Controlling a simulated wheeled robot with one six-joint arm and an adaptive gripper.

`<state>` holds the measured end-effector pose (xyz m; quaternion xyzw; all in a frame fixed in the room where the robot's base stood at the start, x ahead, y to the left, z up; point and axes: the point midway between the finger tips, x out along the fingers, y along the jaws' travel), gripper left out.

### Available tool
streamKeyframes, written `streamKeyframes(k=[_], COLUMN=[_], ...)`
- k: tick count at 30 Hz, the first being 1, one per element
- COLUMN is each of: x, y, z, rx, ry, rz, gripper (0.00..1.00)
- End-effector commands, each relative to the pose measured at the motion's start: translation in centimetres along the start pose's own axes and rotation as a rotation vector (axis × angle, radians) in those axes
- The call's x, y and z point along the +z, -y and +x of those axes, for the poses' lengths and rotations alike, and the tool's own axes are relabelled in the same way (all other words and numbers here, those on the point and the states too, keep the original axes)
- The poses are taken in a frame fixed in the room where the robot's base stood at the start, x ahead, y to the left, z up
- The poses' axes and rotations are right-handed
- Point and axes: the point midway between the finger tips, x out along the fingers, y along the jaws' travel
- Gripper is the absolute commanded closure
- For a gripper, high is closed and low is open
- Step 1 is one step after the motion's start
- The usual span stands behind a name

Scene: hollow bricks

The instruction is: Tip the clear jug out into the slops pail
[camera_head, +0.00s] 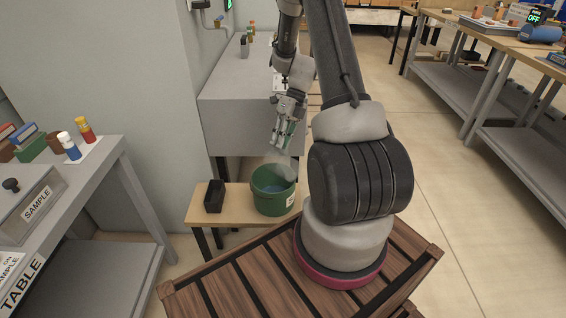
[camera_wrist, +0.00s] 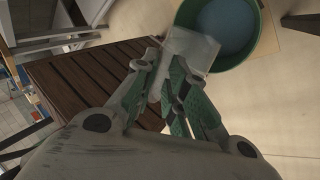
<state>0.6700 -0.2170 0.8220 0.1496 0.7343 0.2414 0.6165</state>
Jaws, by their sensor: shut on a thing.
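The clear jug (camera_head: 282,160) is see-through and faint, and hangs tilted just above the green pail (camera_head: 272,203). My gripper (camera_head: 285,133) is shut on the jug from above. In the wrist view the fingers (camera_wrist: 172,88) close on a pale upright part, perhaps its handle, and the jug (camera_wrist: 192,48) overlaps the rim of the pail (camera_wrist: 247,54). The pail stands upright on a small wooden bench and holds bluish liquid. I cannot tell how much is in the jug, or whether anything is running out.
A dark open box (camera_head: 214,197) stands left of the pail on the wooden bench (camera_head: 237,196). A grey cabinet (camera_head: 240,85) rises behind it. A grey table (camera_head: 95,190) with bottles and a sample box is at left. Workbenches line the right; the floor between is clear.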

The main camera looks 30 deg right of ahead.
Motion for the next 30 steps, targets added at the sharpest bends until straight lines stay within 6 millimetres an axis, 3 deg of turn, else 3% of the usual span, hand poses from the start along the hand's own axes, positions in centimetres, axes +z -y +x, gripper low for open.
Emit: streamKeyframes(k=[10, 24, 30], x=[-0.4, -5.2, -6.0], y=[0.0, -0.1, -0.1], z=[-0.1, -0.3, -0.3], rx=[0.001, 0.004, 0.003], ry=[0.02, 0.316, 0.367], rz=[-0.01, -0.197, -0.234], gripper=[1.0, 1.0, 1.0])
